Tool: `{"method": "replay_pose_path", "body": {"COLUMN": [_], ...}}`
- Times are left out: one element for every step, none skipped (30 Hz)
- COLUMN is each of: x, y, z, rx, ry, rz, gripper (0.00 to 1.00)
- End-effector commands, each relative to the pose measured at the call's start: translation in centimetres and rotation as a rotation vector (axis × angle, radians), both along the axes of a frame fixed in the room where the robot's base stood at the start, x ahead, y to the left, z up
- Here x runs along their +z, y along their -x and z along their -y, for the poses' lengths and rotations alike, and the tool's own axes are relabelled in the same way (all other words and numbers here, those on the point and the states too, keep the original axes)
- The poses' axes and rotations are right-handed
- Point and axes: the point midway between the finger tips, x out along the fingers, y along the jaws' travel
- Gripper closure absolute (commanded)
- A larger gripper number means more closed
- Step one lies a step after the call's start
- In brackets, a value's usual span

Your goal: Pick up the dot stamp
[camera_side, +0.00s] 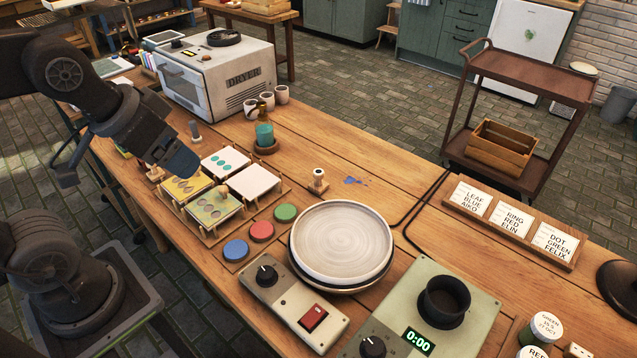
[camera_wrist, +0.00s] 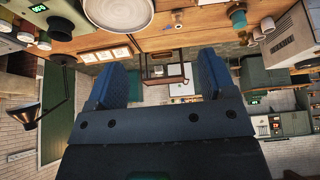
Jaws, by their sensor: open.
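My gripper (camera_side: 180,163) is above the left side of the tile tray in the side view, close to the yellow tile. In the wrist view my gripper (camera_wrist: 162,82) has its two blue fingers wide apart with nothing between them. A wooden-handled stamp (camera_side: 223,191) lies on the green-yellow tile, and another wooden knob (camera_side: 156,174) shows beside my gripper. A small wooden piece with a dark spot on its pale top (camera_side: 318,180) stands alone on the table. I cannot tell which of these is the dot stamp.
A pale plate (camera_side: 340,244) sits on a turntable. A dryer (camera_side: 217,75), cups and a teal pot (camera_side: 264,134) stand behind. Order cards (camera_side: 510,218) stand at right.

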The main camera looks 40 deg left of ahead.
Motion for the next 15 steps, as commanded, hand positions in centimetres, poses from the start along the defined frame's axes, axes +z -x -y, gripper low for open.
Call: {"method": "replay_pose_path", "body": {"x": [0.3, 0.5, 0.8, 1.1, 1.3, 1.7, 1.9, 2.0, 2.1, 2.1, 2.1, 1.9, 1.7, 1.4, 1.0], "y": [-0.7, -1.2, -2.1, -2.9, -3.8, -5.2, -6.3, -7.4, -9.0, -10.1, -11.3, -12.8, -14.0, -15.2, -16.8], "z": [0.0, -0.1, -0.1, -0.2, -0.2, -0.3, -0.4, -0.5, -0.6, -0.7, -0.8, -0.9, -1.0, -1.1, -1.3], "rx": [0.022, 0.041, 0.075, 0.106, 0.141, 0.192, 0.233, 0.274, 0.33, 0.372, 0.415, 0.471, 0.514, 0.557, 0.614], "ry": [0.011, 0.02, 0.036, 0.05, 0.066, 0.087, 0.105, 0.121, 0.143, 0.159, 0.174, 0.193, 0.208, 0.221, 0.238], "rz": [-0.011, -0.018, -0.031, -0.043, -0.056, -0.072, -0.086, -0.098, -0.115, -0.13, -0.142, -0.158, -0.17, -0.182, -0.199], "gripper": [0.23, 0.23, 0.23, 0.23, 0.23, 0.23, 0.23, 0.23, 0.23, 0.23, 0.23, 0.23, 0.23, 0.23, 0.23]}}
